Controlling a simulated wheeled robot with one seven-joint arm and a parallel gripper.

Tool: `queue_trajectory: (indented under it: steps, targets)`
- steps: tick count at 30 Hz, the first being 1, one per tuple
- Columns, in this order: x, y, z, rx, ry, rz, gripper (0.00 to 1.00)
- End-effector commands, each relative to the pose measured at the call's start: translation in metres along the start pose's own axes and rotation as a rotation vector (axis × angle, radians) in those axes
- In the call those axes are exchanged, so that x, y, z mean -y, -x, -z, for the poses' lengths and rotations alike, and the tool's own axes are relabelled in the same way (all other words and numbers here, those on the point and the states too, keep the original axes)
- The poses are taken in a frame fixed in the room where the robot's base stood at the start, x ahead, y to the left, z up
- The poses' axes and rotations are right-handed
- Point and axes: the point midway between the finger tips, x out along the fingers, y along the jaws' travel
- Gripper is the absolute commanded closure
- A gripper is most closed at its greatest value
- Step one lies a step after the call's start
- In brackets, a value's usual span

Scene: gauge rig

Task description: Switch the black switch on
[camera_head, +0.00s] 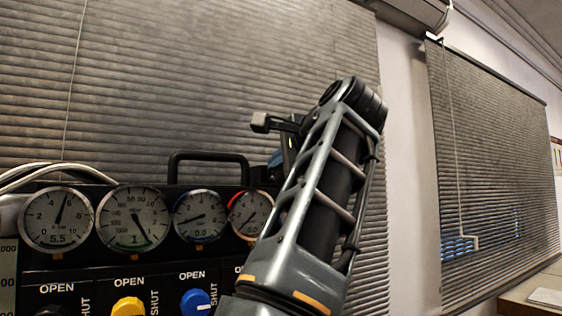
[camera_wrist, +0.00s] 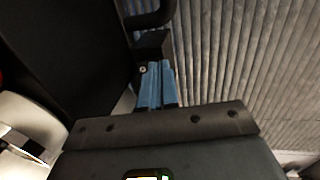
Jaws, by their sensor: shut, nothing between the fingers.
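I cannot clearly make out the black switch in either view. The black gauge panel (camera_head: 150,262) fills the lower left of the head view, and its right part is hidden behind my arm. In the wrist view my gripper (camera_wrist: 158,68) has its blue fingers shut together and empty. A black block (camera_wrist: 153,46) lies just beyond the fingertips, beside the dark panel side (camera_wrist: 70,50). I cannot tell whether the fingers touch it. In the head view only a bit of blue shows behind my arm, right of the handle.
A black carrying handle (camera_head: 208,157) stands on top of the panel. Several round gauges (camera_head: 135,218) line its front, above a yellow knob (camera_head: 128,306) and a blue knob (camera_head: 195,301). White hoses (camera_head: 50,170) lie at left. Grey blinds (camera_head: 200,70) hang behind.

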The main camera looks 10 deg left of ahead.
Motion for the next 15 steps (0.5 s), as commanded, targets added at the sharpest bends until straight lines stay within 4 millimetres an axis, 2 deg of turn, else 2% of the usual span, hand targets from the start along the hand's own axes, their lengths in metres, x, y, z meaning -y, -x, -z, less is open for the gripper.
queue_trajectory:
  steps: [15]
  targets:
    - [0.0014, -0.0065, 0.0002, 0.000, 0.000, -0.001, 1.00]
